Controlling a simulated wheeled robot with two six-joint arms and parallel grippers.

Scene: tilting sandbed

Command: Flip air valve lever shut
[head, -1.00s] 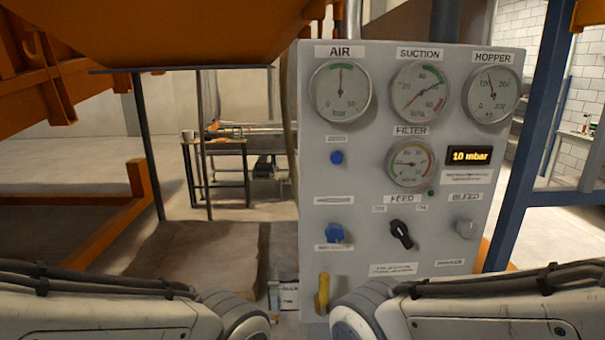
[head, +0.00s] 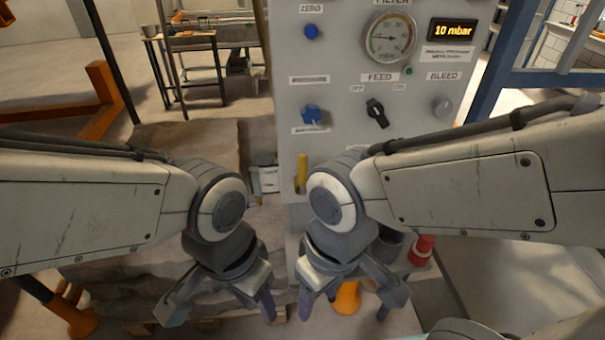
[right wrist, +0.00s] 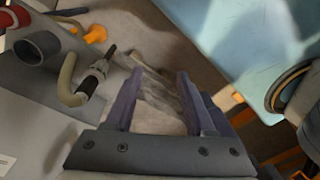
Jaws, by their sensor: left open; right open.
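A yellow lever (head: 302,172) stands about upright at the lower left of the grey control panel (head: 340,75). Its lower end is close to my right arm's wrist joint and may be partly hidden by it. My left gripper (head: 219,311) is open and empty, low in front of the sandbed, left of the panel. My right gripper (head: 345,309) is open and empty, below the panel's lower edge and below the lever. In the right wrist view its open fingers (right wrist: 157,90) have nothing between them. I cannot make out the yellow lever in that view.
The panel carries a blue knob (head: 313,116), a black feed switch (head: 377,113) and a grey bleed knob (head: 442,106). A hose with a metal fitting (right wrist: 90,82) lies beside my right fingers. A blue post (head: 500,70) stands right.

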